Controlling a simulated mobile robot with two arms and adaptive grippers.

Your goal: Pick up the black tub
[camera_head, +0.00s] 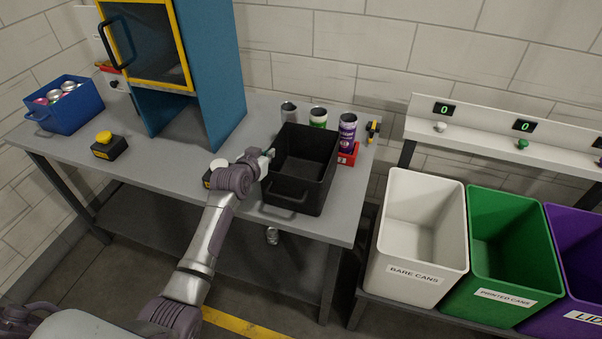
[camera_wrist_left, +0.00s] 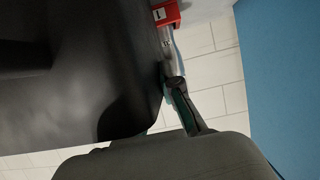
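The black tub (camera_head: 302,165) is an open box with a handle on its front side, standing upright on the grey table. It looks empty. My left gripper (camera_head: 268,154) is at the tub's left wall, near the rim. In the left wrist view the tub (camera_wrist_left: 70,75) fills the left side, and one finger (camera_wrist_left: 186,106) shows close against its edge. The other finger is largely hidden, so I cannot tell whether the gripper is closed on the wall. My right gripper is not in view.
Several cans, including a purple one (camera_head: 347,130), stand behind the tub by a red holder (camera_head: 348,155). A blue cabinet (camera_head: 205,75) stands left, with a yellow button (camera_head: 104,138) and blue bin (camera_head: 65,108). White (camera_head: 420,240), green (camera_head: 508,255) and purple bins (camera_head: 582,265) stand right.

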